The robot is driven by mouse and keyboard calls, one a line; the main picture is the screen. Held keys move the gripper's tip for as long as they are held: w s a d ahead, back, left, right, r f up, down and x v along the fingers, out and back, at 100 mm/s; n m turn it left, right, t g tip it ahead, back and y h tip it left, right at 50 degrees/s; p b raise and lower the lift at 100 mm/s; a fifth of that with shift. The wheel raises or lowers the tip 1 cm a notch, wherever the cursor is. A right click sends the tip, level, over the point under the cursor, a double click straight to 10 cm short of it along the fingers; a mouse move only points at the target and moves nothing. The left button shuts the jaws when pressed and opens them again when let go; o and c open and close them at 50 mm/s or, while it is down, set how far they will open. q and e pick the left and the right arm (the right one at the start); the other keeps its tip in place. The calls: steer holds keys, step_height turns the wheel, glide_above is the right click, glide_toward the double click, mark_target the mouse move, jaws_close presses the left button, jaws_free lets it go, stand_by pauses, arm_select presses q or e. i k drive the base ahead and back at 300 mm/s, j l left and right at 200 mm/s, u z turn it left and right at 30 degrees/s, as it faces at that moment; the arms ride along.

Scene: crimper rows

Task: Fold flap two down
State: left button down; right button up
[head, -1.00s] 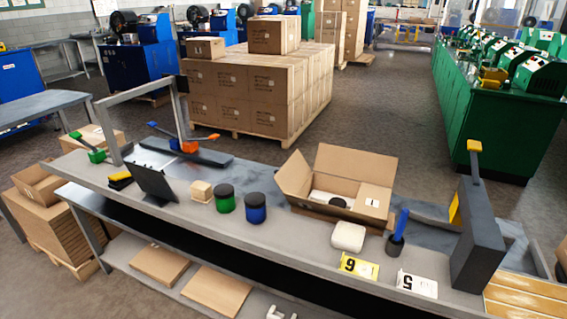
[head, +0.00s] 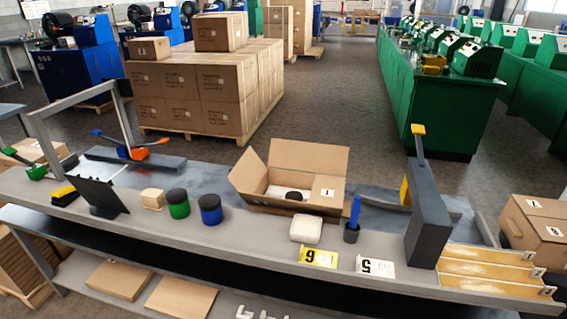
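An open cardboard box (head: 308,162) stands on the workbench (head: 150,222), right of the middle in the head view. Its tall back flap stands up and its left flap (head: 247,172) leans outward. A white label marked 1 (head: 327,192) is at its right front. A white and dark item (head: 293,195) shows inside. I cannot tell which flap is number two. Neither of my grippers is in view.
In front of the box are a white rounded block (head: 305,229), a yellow card 6 (head: 319,258) and a white card 5 (head: 375,267). A blue-handled tool in a dark cup (head: 351,233) and a dark upright machine (head: 429,225) stand to the right. Green (head: 179,207) and blue (head: 210,212) jars stand left.

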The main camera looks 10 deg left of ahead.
mark_target(246, 176)
steer(key=j+z, duration=0.5)
steer(key=z, duration=0.15)
steer(key=j+z, duration=0.2)
steer(key=z, duration=0.15)
steer(key=k+j+z, duration=0.15)
steer(key=j+z, duration=0.15)
steer(key=j, duration=0.15)
steer(key=k+j+z, duration=0.25)
steer(key=j, duration=0.15)
steer(key=k+j+z, duration=0.1)
steer(key=k+j, duration=0.15)
steer(key=j, duration=0.15)
steer(key=k+j+z, duration=0.1)
steer(key=k+j, duration=0.15)
steer(key=j, duration=0.15)
